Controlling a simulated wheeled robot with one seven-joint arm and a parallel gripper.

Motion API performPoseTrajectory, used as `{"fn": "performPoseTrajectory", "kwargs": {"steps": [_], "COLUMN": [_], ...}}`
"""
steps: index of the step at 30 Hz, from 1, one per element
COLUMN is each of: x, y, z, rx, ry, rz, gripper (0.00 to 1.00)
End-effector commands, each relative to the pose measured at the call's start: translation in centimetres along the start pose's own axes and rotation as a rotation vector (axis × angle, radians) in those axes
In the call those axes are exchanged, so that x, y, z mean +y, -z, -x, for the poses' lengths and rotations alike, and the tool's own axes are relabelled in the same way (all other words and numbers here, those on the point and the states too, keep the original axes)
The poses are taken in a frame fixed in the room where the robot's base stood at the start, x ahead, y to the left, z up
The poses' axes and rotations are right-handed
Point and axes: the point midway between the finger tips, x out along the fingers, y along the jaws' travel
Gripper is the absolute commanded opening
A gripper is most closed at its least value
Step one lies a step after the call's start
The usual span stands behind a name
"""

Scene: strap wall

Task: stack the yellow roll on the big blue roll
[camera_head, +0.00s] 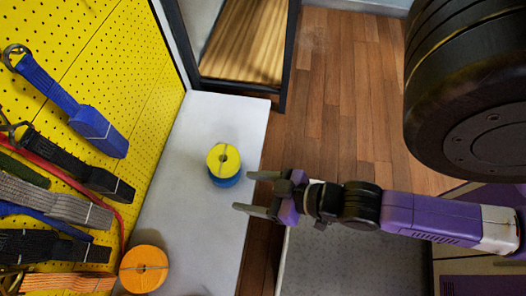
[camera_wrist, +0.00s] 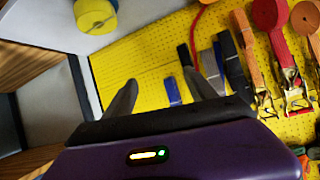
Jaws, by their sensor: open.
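The yellow roll (camera_head: 223,158) lies flat on top of the big blue roll (camera_head: 226,181) on the white shelf. Only the blue roll's lower side shows beneath it. In the wrist view the yellow roll (camera_wrist: 93,14) is at the top left, with a bit of the blue roll (camera_wrist: 114,4) at the picture's edge. My gripper (camera_head: 244,192) is open and empty. It is to the right of the two rolls and apart from them, near the shelf's right edge.
An orange roll (camera_head: 144,268) lies on the white shelf (camera_head: 190,225) nearer the front. Straps, among them a blue strap (camera_head: 97,128), hang on the yellow pegboard (camera_head: 160,110) at the left. The shelf between the rolls is clear. Wooden floor (camera_head: 340,90) lies to the right.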

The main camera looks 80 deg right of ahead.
Motion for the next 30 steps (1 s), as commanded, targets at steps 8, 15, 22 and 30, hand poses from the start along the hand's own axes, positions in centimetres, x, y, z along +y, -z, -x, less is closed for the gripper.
{"fn": "performPoseTrajectory", "kwargs": {"steps": [8, 15, 22, 30], "x": [-1.8, -2.0, -2.1, -2.5], "y": [6.1, 7.0, 7.3, 11.4], "z": [7.0, 7.8, 7.9, 10.1], "rx": [0.195, 0.223, 0.222, 0.222], "ry": [0.097, 0.106, 0.105, 0.105], "rz": [0.134, 0.148, 0.146, 0.146], "gripper": [0.66, 0.66, 0.66, 0.66]}}
